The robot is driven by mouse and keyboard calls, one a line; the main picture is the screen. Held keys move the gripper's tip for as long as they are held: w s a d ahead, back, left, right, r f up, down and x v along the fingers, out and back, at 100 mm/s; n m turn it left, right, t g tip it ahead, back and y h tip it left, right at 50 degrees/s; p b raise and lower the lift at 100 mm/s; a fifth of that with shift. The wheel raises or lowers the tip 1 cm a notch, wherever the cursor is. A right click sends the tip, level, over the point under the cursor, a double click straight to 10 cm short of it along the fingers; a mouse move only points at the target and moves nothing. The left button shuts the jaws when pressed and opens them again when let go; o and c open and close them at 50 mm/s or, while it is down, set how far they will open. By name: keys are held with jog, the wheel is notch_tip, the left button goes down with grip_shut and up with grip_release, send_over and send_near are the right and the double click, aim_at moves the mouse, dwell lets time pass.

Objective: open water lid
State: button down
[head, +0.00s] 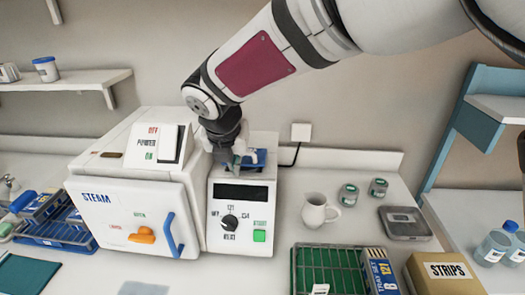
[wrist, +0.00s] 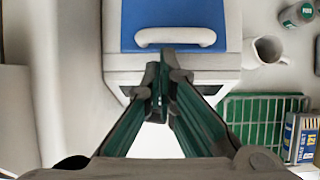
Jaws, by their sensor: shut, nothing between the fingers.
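The water lid is a blue panel with a white bar handle on top of the white sterilizer's right-hand unit. In the wrist view the lid (wrist: 175,14) fills the top middle, with its handle (wrist: 175,38) along the near edge. The lid seems to lie flat. In the head view the lid (head: 258,163) is partly hidden by my gripper (head: 238,158). My gripper (wrist: 165,67) is shut and empty, its fingertips close together just at the near side of the handle. I cannot tell whether they touch it.
The sterilizer's door (head: 130,222) with a blue handle is at left, and a control panel with a dial (head: 230,221) faces front. A white jug (head: 317,210), small jars, a green rack (head: 330,272) and boxes stand at right. A blue rack (head: 55,230) is at left.

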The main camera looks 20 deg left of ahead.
jog(key=shift+w, duration=0.1)
dwell(0.3)
jog(key=shift+w+r+g+p, duration=0.1)
jog(key=shift+r+g+p, duration=0.2)
jog(key=shift+r+g, duration=0.15)
jog(key=shift+r, duration=0.1)
